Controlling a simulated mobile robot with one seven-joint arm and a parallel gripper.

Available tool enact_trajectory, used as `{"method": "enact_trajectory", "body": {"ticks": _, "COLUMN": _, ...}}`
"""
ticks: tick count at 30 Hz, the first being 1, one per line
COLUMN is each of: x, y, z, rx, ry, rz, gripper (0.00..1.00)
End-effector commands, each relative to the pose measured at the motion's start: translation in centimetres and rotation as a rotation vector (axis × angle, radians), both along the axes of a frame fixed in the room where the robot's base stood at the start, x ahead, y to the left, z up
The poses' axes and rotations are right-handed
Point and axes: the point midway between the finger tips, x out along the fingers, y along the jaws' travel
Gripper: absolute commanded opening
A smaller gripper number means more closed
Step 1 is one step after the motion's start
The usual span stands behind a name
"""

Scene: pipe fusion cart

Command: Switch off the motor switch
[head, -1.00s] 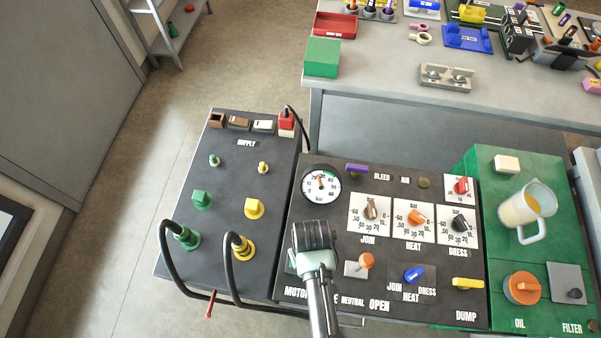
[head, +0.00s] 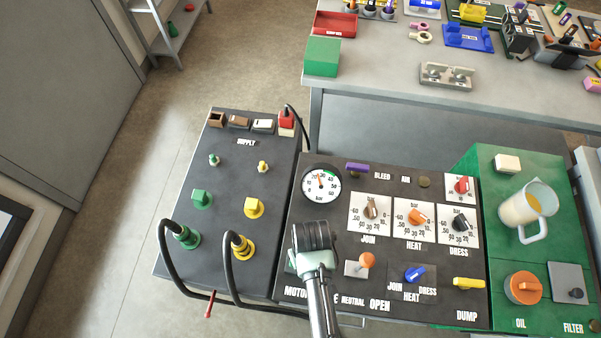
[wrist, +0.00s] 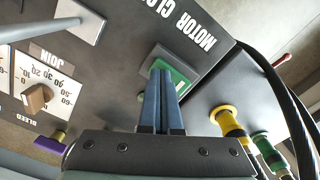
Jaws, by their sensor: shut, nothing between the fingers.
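The motor switch (wrist: 181,73) is a green rocker in a pale frame, beside the MOTOR label (wrist: 196,31) on the dark panel in the wrist view. My gripper (wrist: 163,70) is shut and empty. Its blue-grey fingertips overlap the switch in the picture and hide part of the rocker. I cannot tell whether they touch it or which way the rocker is tilted. In the head view, my gripper (head: 313,238) is over the left part of the control panel (head: 340,215) and mostly hides the switch and its fingertips.
The lever with an orange knob (head: 367,261) stands close to the right of my gripper. A pressure gauge (head: 321,185) lies beyond it. Black hoses (head: 205,288) loop at the left on the supply panel (head: 225,205). A jug (head: 527,210) stands on the green unit at right.

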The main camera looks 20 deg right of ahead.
Motion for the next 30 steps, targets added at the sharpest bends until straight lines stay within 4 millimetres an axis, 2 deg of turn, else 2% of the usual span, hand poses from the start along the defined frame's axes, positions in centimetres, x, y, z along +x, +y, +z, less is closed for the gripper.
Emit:
{"method": "enact_trajectory", "body": {"ticks": 3, "x": 0.0, "y": 0.0, "z": 1.3, "rx": 0.0, "ry": 0.0, "rz": 0.0, "gripper": 0.0}}
{"method": "enact_trajectory", "body": {"ticks": 24, "x": 0.0, "y": 0.0, "z": 6.6, "rx": -0.001, "ry": -0.001, "rz": 0.0, "gripper": 0.0}}
{"method": "enact_trajectory", "body": {"ticks": 30, "x": 0.0, "y": 0.0, "z": 6.7, "rx": 0.0, "ry": 0.0, "rz": 0.0, "gripper": 0.0}}
